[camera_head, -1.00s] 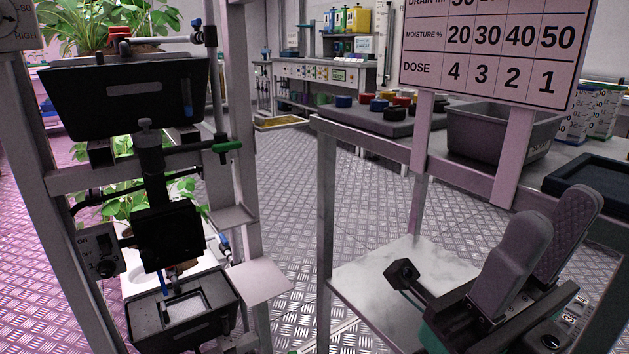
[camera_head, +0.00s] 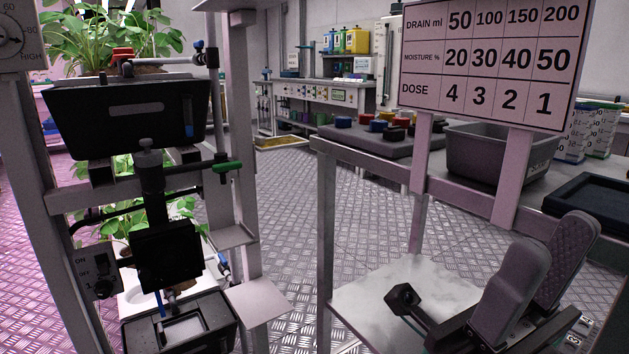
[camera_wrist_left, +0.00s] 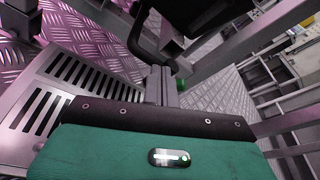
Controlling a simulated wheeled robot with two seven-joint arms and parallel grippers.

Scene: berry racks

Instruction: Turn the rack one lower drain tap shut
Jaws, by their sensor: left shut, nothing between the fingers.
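Rack one stands at the left of the head view, its upright (camera_head: 240,120) beside a black tray (camera_head: 125,110). A tap with a green handle (camera_head: 227,167) sits on a dark pipe below the tray. A small blue part (camera_head: 223,262) shows lower, by the upright; I cannot tell which is the lower drain tap. In the left wrist view my left gripper (camera_wrist_left: 160,74) is shut and empty, close to a green part (camera_wrist_left: 180,85) and a bent dark pipe (camera_wrist_left: 140,40); contact is unclear. My right gripper (camera_head: 556,236) is open and empty at the lower right.
A lower black box (camera_head: 215,338) and a pale shelf plate (camera_head: 257,300) crowd the rack's base. A metal stand (camera_head: 325,220) with a light plate and a dose chart (camera_head: 485,60) is at right. Patterned floor (camera_head: 285,190) lies clear between. A slotted grate (camera_wrist_left: 45,105) shows in the left wrist view.

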